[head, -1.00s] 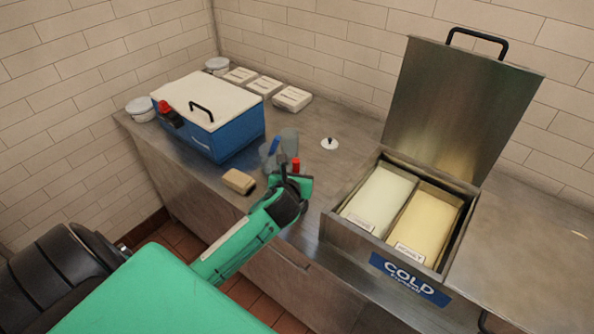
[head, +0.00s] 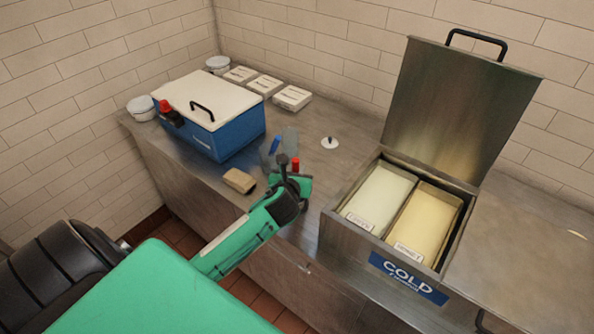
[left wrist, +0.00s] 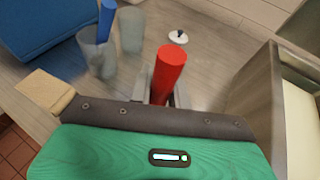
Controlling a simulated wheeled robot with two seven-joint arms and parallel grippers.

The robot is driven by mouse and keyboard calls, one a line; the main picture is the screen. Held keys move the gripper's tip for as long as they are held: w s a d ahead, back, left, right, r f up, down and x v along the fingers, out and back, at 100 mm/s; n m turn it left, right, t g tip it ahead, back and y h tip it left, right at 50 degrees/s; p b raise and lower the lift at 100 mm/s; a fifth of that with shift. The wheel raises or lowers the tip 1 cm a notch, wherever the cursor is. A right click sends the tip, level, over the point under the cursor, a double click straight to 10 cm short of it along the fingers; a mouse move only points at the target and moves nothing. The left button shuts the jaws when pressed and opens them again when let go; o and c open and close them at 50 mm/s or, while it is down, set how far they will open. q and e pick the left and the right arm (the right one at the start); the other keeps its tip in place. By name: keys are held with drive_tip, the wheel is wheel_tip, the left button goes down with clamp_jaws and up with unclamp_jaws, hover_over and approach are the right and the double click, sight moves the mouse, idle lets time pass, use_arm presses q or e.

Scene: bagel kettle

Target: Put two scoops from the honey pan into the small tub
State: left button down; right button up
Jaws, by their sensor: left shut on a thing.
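My left gripper (head: 291,192) is over the counter, left of the open cold well. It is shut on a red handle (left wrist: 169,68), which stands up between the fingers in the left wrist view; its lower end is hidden. The well (head: 336,222) holds two pans side by side: a whitish one (head: 380,196) and a pale yellow one (head: 424,222). Their small front labels are too blurred to read surely. Two small white round tubs stand at the far left, one by the blue cooler (head: 142,107) and one in the back corner (head: 217,65). My right gripper is out of view.
A blue cooler (head: 233,136) with a white lid stands on the counter. Clear cups (left wrist: 96,52), one with a blue handle (left wrist: 107,20), stand near my gripper. A tan block (head: 239,181) lies at the front edge. The well's raised metal lid (head: 455,115) stands behind it.

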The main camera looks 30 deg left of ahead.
use_arm(q)
drive_tip(key=shift+w+a, duration=0.1)
drive_tip(key=shift+a, duration=0.05)
drive_tip(key=shift+w+a+p, duration=0.2)
drive_tip(key=shift+a+p, duration=0.1)
drive_tip(key=shift+p, duration=0.2)
idle(0.9)
drive_tip(key=shift+d, duration=0.1)
idle(0.5)
drive_tip(key=shift+s+d+p, duration=0.35)
drive_tip(key=shift+d+p, duration=0.1)
drive_tip(key=shift+p, duration=0.05)
drive_tip(key=shift+r, duration=0.1)
wheel_tip(320, 180, up, 3)
drive_tip(key=p, duration=0.3)
wheel_tip(320, 180, up, 6)
drive_tip(key=p, duration=0.5)
hover_over(295, 167)
drive_tip(key=w, duration=0.2)
drive_tip(key=shift+a, duration=0.35)
